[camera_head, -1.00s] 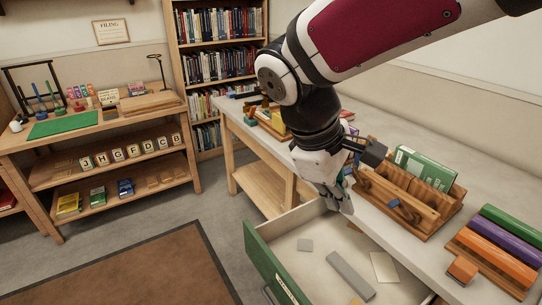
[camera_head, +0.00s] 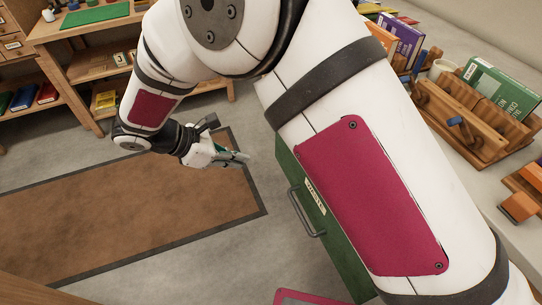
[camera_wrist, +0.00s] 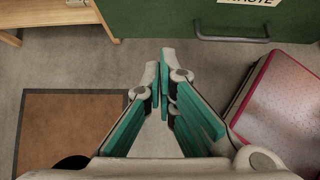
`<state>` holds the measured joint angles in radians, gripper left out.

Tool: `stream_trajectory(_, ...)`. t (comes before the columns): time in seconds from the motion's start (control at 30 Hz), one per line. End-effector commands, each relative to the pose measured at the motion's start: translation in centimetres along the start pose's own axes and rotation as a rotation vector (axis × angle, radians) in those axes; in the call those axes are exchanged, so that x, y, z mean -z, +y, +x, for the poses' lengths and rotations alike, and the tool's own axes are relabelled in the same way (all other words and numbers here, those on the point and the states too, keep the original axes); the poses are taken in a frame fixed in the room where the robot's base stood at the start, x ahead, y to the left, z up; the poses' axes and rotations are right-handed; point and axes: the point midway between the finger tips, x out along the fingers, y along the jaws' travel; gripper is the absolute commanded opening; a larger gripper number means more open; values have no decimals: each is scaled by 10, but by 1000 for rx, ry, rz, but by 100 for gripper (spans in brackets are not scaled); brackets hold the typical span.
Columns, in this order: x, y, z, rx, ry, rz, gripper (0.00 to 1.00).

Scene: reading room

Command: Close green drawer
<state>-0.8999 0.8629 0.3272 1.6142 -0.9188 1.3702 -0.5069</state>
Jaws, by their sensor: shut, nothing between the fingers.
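The green drawer's front panel (camera_head: 338,250) shows below and left of my arm in the head view, with a grey bar handle (camera_head: 304,212) and a pale label (camera_head: 315,197). My arm hides the drawer's inside, so how far it stands out is not visible now. My gripper (camera_head: 246,156) hangs out in front of the panel, beyond the handle's far end, apart from it. In the wrist view the green panel (camera_wrist: 165,20) spans the top, with its handle (camera_wrist: 245,38) at upper right. My gripper (camera_wrist: 165,60) is shut and empty, its teal-padded fingers pointing towards the panel.
A brown rug (camera_head: 120,215) lies on the grey floor, left of the drawer. The worktop (camera_head: 480,195) at right bears a wooden rack (camera_head: 460,125) with a green book (camera_head: 505,92). A wooden shelf unit (camera_head: 85,65) stands at upper left.

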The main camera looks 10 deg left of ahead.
Motion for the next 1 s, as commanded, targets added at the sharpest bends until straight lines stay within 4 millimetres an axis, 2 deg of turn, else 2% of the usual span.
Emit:
stream_trajectory(0.17,0,0,19,3,-1,0,0)
stream_trajectory(0.6,0,-1,104,4,0,1,0)
stream_trajectory(0.8,-22,0,120,2,1,3,0)
stream_trajectory(1.0,-29,0,126,1,1,2,0)
